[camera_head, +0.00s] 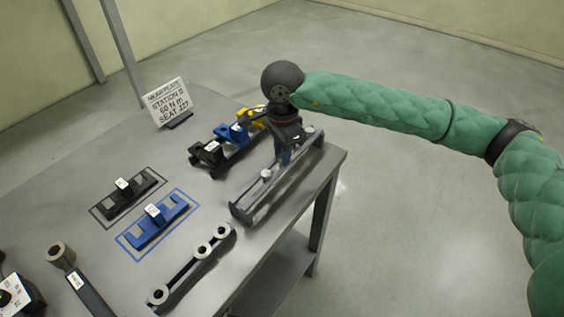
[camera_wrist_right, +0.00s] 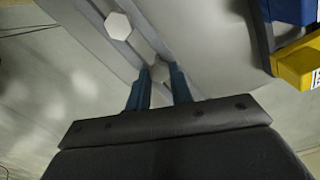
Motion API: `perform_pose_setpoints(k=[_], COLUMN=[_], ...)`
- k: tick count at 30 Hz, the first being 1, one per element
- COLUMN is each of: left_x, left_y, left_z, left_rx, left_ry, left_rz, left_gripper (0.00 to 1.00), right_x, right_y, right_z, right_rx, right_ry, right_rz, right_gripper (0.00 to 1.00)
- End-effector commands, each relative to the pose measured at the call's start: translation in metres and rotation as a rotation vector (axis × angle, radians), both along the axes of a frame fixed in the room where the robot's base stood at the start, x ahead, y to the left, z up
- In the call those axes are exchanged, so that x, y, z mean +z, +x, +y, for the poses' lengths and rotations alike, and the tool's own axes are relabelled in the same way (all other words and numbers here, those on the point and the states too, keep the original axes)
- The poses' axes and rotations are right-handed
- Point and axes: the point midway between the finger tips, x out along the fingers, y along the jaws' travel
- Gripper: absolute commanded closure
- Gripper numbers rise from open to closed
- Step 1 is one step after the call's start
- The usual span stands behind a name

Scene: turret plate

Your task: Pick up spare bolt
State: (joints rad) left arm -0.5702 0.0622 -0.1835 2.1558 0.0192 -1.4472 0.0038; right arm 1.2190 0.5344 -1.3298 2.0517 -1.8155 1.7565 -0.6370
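A long grey rack (camera_head: 245,208) on the right edge of the table holds pale bolts. One bolt (camera_head: 265,173) stands near its middle and another (camera_head: 308,130) near its far end. My right gripper (camera_head: 285,158) points down over the rack between these two. In the right wrist view, the right gripper's blue fingers (camera_wrist_right: 160,72) are apart, with a hexagonal bolt head (camera_wrist_right: 158,73) showing between their tips. Contact with it cannot be made out. A second hexagonal head (camera_wrist_right: 118,26) lies beyond. No label marks the spare bolt. My left gripper is out of view.
Black (camera_head: 207,153), blue (camera_head: 233,134) and yellow (camera_head: 250,115) blocks stand close left of my right gripper. Black (camera_head: 128,189) and blue (camera_head: 157,222) parts sit in outlined areas. A bar with rings (camera_head: 190,268), a wrench-like tool (camera_head: 80,283) and a sign (camera_head: 168,102) are also on the table.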

Motion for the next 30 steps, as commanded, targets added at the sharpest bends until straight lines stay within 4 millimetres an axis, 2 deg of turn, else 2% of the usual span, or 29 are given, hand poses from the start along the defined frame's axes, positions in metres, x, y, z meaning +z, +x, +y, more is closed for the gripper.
perform_pose_setpoints(k=[1, 2, 11, 18, 19, 30], left_x=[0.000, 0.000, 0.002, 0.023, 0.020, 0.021], left_y=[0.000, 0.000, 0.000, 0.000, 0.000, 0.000], left_z=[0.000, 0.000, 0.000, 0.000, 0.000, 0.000], left_rx=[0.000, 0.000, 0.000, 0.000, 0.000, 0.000], left_ry=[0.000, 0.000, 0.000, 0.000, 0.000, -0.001], left_rz=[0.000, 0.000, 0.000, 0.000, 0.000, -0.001], left_gripper=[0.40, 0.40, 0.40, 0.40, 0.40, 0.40], right_x=[0.000, 0.000, 0.001, 0.011, 0.013, 0.084], right_y=[0.000, 0.000, 0.000, 0.000, 0.001, 0.000], right_z=[0.000, 0.000, 0.000, 0.000, 0.000, 0.000], right_rx=[0.000, 0.000, 0.000, 0.000, 0.000, 0.001], right_ry=[0.000, 0.000, 0.000, -0.001, 0.001, 0.001], right_rz=[0.000, 0.000, 0.000, 0.001, -0.001, -0.003], right_gripper=[0.94, 1.00, 1.00, 1.00, 1.00, 1.00])
